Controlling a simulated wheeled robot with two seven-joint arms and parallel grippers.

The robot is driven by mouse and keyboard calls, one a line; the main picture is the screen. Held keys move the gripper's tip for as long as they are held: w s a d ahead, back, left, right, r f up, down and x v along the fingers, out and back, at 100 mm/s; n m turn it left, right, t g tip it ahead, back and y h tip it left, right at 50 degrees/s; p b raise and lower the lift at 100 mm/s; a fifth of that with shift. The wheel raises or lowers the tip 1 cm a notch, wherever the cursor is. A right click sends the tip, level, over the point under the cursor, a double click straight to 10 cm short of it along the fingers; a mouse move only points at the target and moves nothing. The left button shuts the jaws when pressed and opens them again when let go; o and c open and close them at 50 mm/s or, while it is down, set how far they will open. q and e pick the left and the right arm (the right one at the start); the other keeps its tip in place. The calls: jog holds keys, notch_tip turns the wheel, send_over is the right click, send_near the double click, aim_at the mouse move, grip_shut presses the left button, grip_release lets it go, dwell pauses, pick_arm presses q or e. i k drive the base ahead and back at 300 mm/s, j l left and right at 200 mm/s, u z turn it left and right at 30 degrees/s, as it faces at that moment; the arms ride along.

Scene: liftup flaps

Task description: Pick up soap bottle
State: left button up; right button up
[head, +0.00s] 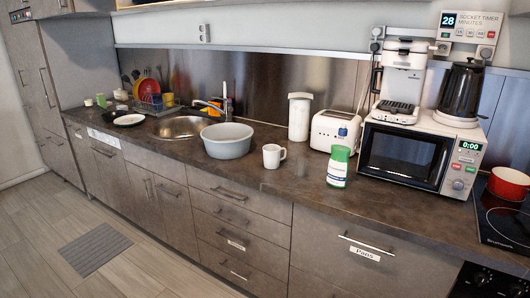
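A white bottle with a green cap (338,166) stands upright on the dark countertop (265,172), in front of the toaster and left of the microwave. No readable label shows which of these is the soap bottle. Neither of my grippers is in view.
A white mug (273,156) and a grey basin (227,140) stand left of the green-capped bottle. The toaster (335,130) and microwave (407,155) stand behind and right. A red pot (509,183) is on the hob. The floor (150,245) ahead is clear except for a grey mat (95,248).

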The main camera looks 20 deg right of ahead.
aim_at(339, 164)
jog(key=i+j+u, duration=0.1)
jog(key=i+u, duration=0.3)
jog(key=i, duration=0.15)
jog(key=i+u, duration=0.4)
jog(key=i, duration=0.15)
jog(key=i+z, duration=0.2)
jog(key=i, duration=0.7)
jog(key=i+j+z, duration=0.2)
jog(key=i, duration=0.7)
jog(key=l+z, duration=0.1)
jog(key=z, duration=4.2)
